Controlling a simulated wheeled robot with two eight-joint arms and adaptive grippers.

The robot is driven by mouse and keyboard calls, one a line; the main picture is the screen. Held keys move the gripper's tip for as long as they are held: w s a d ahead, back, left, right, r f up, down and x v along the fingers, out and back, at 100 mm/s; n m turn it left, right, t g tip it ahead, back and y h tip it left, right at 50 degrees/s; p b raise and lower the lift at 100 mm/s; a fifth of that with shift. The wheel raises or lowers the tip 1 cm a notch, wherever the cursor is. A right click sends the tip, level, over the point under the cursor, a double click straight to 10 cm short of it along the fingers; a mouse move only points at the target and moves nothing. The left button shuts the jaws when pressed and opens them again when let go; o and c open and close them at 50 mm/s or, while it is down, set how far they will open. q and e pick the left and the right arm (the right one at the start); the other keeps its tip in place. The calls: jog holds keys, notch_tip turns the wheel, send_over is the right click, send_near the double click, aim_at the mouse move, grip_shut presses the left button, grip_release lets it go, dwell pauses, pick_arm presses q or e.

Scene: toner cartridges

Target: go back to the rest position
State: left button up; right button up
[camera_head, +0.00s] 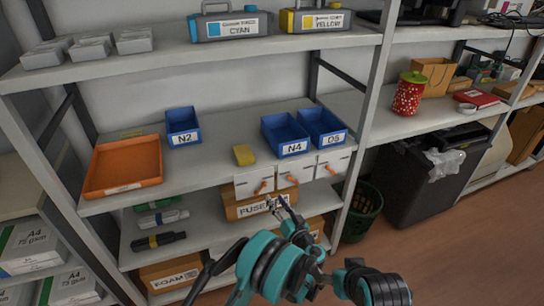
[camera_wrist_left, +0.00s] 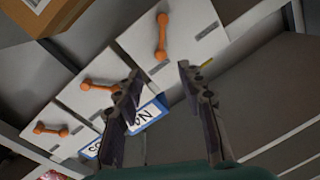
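My left gripper (camera_head: 281,206) is in front of the white drawers with orange handles, at the front edge of the middle shelf. In the left wrist view the left gripper (camera_wrist_left: 159,70) has its two dark fingers apart with nothing between them. White drawer fronts (camera_wrist_left: 80,95) and their orange handles (camera_wrist_left: 162,37) show behind the fingers, and it is unclear how near they are. My right gripper does not show.
The shelf holds an orange tray (camera_head: 124,164), blue bins N2 (camera_head: 183,126), N4 (camera_head: 285,134) and D5 (camera_head: 322,127), and a yellow block (camera_head: 243,155). CYAN (camera_head: 230,24) and YELLOW (camera_head: 315,17) cases stand above. A FUSER box (camera_head: 240,210) sits below. Floor at right (camera_head: 440,255) is clear.

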pick_arm(q)
jog(key=shift+a, duration=0.1)
jog(key=s+a+r+g+h, duration=0.1)
jog(key=s+a+r+g, duration=0.25)
jog(key=a+r, duration=0.4)
jog(key=s+a+r+g, duration=0.3)
jog(key=s+a+r, duration=0.1)
jog(key=a, duration=0.7)
jog(key=s+a+g+h, duration=0.1)
jog(key=s+a+h, duration=0.1)
jog(key=s, duration=1.1)
jog(key=s+a+g+h, duration=0.2)
jog(key=s+h, duration=0.2)
jog(key=s, duration=0.9)
jog(key=shift+f, duration=0.15)
